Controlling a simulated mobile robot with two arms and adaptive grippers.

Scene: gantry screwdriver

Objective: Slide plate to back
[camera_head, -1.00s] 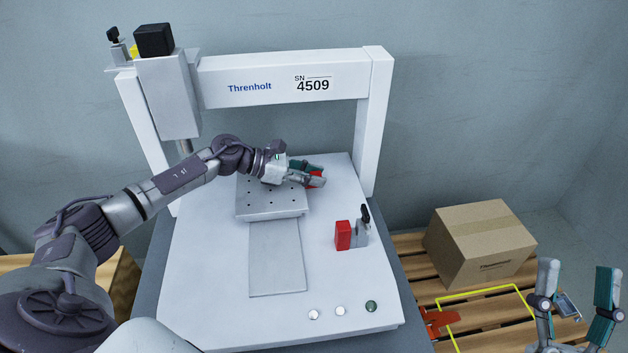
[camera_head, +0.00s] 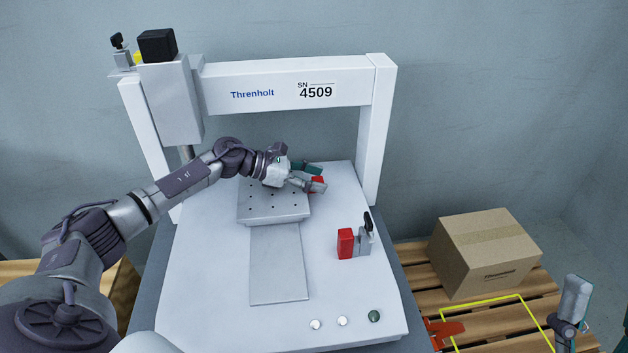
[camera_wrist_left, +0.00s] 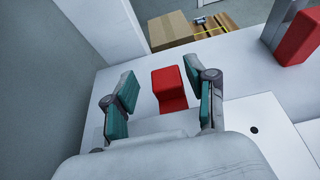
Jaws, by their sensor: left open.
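The metal plate (camera_head: 268,214), with small holes, sits at the back end of the slide track (camera_head: 278,270) on the white machine bed. A red block (camera_head: 317,181) is at the plate's right rear, partly hidden by my left gripper. My left gripper (camera_head: 312,177) reaches across the plate from the left. In the left wrist view its two teal-padded fingers (camera_wrist_left: 162,102) are open, one on each side of the red block (camera_wrist_left: 169,85), with gaps showing. A part of my right gripper (camera_head: 572,305) shows at the lower right, away from the machine.
The white gantry (camera_head: 285,85) stands over the bed, with a tool head (camera_head: 172,100) at its left. A red block with a grey bracket (camera_head: 346,243) stands right of the track. Round buttons (camera_head: 343,321) line the front. A cardboard box (camera_head: 485,250) rests on a pallet at right.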

